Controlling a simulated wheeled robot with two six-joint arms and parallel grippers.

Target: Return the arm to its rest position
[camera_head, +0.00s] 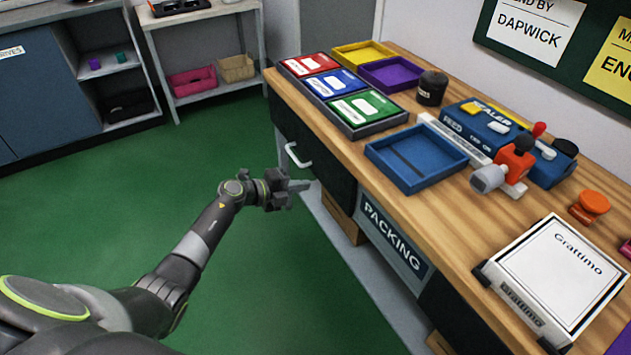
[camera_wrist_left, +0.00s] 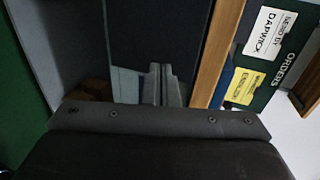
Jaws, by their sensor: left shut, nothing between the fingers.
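My left arm reaches in from the lower left in the head view. Its gripper (camera_head: 300,186) is shut and empty, in the air in front of the packing bench (camera_head: 440,228), near the bench's drawer handle (camera_head: 298,156). In the left wrist view the gripper fingers (camera_wrist_left: 162,84) show close together with nothing between them, the dark bench front behind them. My right gripper is in neither view.
A shelf (camera_head: 205,50) stands at the back. The green floor (camera_head: 250,270) left of the bench is clear.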

